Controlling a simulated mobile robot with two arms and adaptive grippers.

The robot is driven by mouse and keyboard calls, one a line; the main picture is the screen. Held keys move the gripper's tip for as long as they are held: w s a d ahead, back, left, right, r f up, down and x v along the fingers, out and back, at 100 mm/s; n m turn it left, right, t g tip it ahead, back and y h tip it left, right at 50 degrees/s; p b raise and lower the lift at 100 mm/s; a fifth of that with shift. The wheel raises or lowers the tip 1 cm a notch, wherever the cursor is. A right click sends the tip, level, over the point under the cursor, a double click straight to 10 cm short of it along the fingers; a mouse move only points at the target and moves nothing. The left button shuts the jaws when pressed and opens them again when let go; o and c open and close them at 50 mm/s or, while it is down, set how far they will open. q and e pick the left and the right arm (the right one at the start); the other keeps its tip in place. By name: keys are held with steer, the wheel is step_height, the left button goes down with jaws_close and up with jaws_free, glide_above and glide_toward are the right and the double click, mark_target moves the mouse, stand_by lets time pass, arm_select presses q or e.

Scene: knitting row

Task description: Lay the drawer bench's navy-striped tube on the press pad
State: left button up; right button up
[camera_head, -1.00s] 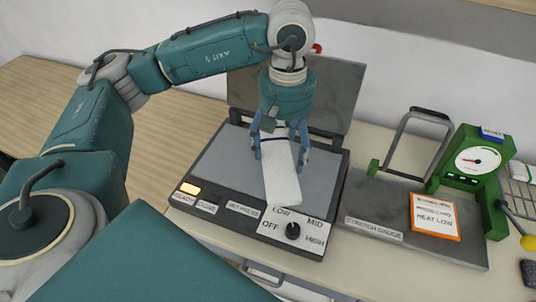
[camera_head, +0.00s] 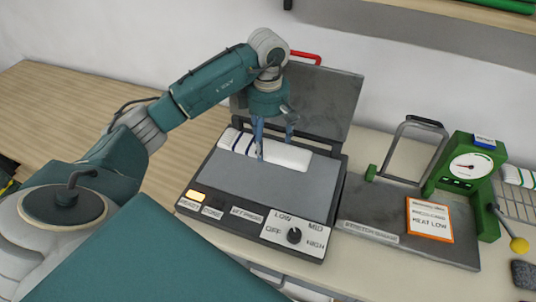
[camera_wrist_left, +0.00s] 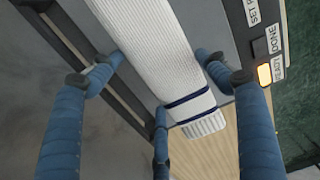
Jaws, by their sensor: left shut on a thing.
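The navy-striped tube (camera_head: 291,157) is white and ribbed, with navy bands near its left end. It lies crosswise along the back of the grey press pad (camera_head: 275,185), low over it; I cannot tell whether it touches. My left gripper (camera_head: 273,148) is shut on the tube near its middle, fingers pointing down. In the left wrist view, the tube (camera_wrist_left: 150,42) runs between the blue fingers of the left gripper (camera_wrist_left: 155,80), and its striped end reaches past the pad's edge. My right gripper is not in view.
The press lid (camera_head: 325,98) stands open behind the pad. The heat dial (camera_head: 294,235) and a lit amber lamp (camera_head: 195,196) are on the front panel. To the right are the stretch gauge (camera_head: 470,165) and an orange-edged card (camera_head: 429,219). The pad's front part is clear.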

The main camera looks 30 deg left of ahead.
mark_target(268, 143)
arm_select(q)
step_height(268, 143, down, 4)
steer(key=shift+r+p, duration=0.2)
steer(key=shift+p, duration=0.15)
step_height(268, 143, down, 4)
steer(key=shift+r+p, duration=0.15)
steer(key=shift+p, duration=0.3)
steer(key=o, duration=0.9)
